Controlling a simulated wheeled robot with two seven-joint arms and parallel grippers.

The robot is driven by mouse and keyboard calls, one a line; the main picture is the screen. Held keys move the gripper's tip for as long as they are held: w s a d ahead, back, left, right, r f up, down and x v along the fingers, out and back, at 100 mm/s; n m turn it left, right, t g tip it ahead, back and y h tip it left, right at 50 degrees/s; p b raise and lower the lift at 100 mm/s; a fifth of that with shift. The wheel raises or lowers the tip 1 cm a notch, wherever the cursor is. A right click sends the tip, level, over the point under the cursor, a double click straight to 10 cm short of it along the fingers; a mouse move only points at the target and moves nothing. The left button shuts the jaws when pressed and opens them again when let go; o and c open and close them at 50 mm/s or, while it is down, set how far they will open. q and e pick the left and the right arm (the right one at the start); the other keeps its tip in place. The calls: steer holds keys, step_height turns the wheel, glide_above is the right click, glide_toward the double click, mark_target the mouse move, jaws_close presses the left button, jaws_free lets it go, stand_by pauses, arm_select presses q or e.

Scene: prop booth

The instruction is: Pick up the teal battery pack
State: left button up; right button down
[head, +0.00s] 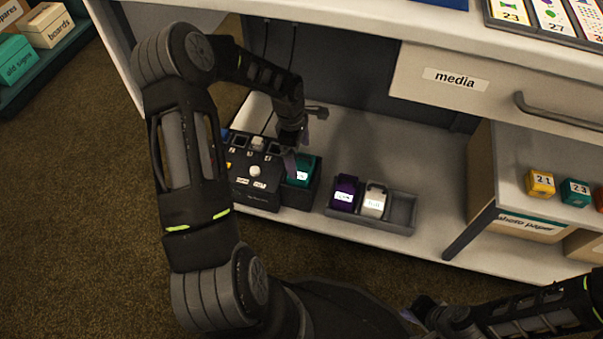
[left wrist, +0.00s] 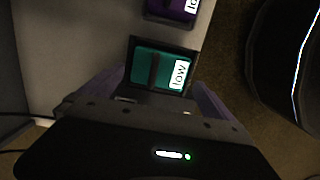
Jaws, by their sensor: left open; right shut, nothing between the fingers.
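The teal battery pack (head: 304,168) sits in a dark open box at the right end of the black charger (head: 256,196), on the low shelf. In the left wrist view the teal pack (left wrist: 145,68) lies ahead of the fingers, with a dark strap across it and a white label reading "low". My left gripper (head: 301,138) is open over the pack; its purple-grey fingers (left wrist: 150,98) are spread to either side, with nothing between them. Whether they touch the pack I cannot tell. My right gripper (head: 416,314) is shut and empty at the bottom, away from the shelf.
A grey tray (head: 402,226) right of the charger holds a purple pack (head: 344,192) and a white pack (head: 374,201); its right compartment is empty. The desk top and media drawer (head: 470,85) overhang the shelf. Cables (head: 290,55) hang behind. Numbered blocks (head: 540,183) stand farther right.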

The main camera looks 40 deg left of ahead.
mark_target(301, 166)
arm_select(q)
steer(key=f, duration=0.1)
steer(key=f+b, duration=0.1)
steer(key=f, duration=0.2)
steer(key=shift+d+f+b, duration=0.25)
steer(key=shift+f+b, duration=0.05)
steer(key=shift+w, duration=0.1)
steer(key=shift+c, duration=0.6)
steer(key=shift+r, duration=0.1)
steer(key=c, duration=1.7)
steer(key=shift+r, duration=0.15)
step_height(301, 166, up, 7)
steer(key=p, duration=0.3)
steer(key=shift+r+p, duration=0.1)
steer(key=shift+p, duration=0.2)
steer(key=s+d, duration=0.2)
steer(key=s, duration=0.3)
steer(key=s+d+p, duration=0.1)
steer(key=s+d, duration=0.1)
steer(key=s, duration=0.4)
steer(key=s+d+p, duration=0.1)
steer(key=s+d, duration=0.1)
steer(key=s, duration=0.4)
steer(key=shift+f, duration=0.3)
steer(key=shift+r+p, duration=0.3)
steer(key=shift+p, duration=0.05)
